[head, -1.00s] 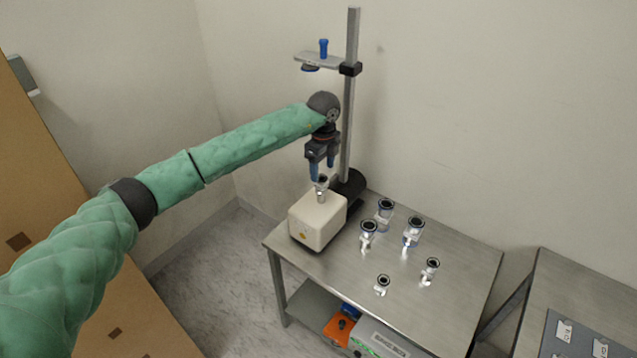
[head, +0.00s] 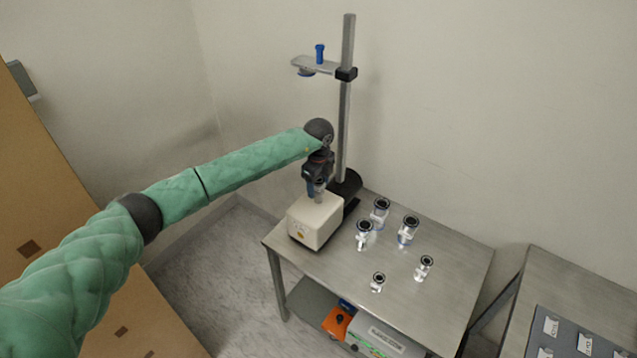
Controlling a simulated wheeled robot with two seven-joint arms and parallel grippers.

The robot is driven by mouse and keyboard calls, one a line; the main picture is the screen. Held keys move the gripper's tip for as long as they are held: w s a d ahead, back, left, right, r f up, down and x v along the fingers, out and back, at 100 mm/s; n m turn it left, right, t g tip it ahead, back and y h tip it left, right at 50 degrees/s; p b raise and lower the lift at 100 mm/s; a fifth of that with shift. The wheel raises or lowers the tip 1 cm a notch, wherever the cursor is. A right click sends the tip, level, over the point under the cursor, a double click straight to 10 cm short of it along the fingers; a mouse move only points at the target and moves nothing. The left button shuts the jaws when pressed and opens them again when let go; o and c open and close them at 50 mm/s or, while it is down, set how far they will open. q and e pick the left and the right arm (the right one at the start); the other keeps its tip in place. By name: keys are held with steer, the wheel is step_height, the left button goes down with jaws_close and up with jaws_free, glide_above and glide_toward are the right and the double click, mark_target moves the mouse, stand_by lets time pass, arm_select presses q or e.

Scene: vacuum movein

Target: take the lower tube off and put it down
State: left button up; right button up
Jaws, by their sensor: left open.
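A cream box (head: 316,222) stands on the metal table's left end. A short metal tube (head: 319,196) stands upright on top of it. My left gripper (head: 317,187) points down at this tube, its open fingers at the tube's upper end. The gripper hides most of the tube, and I cannot tell whether the fingers touch it. My right gripper is out of view.
A stand's post (head: 346,110) rises close behind the gripper, bearing a plate (head: 312,65) with a blue-topped part. Several metal fittings (head: 364,232) stand on the table (head: 400,290). The table's right side and front have free room. A second table (head: 560,290) stands right.

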arm_select(q)
steer(key=shift+f, duration=0.15)
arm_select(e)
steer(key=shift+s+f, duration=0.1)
arm_select(q)
steer(key=c, duration=1.1)
steer(key=shift+c, duration=0.2)
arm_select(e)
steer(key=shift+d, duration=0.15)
arm_select(q)
steer(key=shift+r, duration=0.2)
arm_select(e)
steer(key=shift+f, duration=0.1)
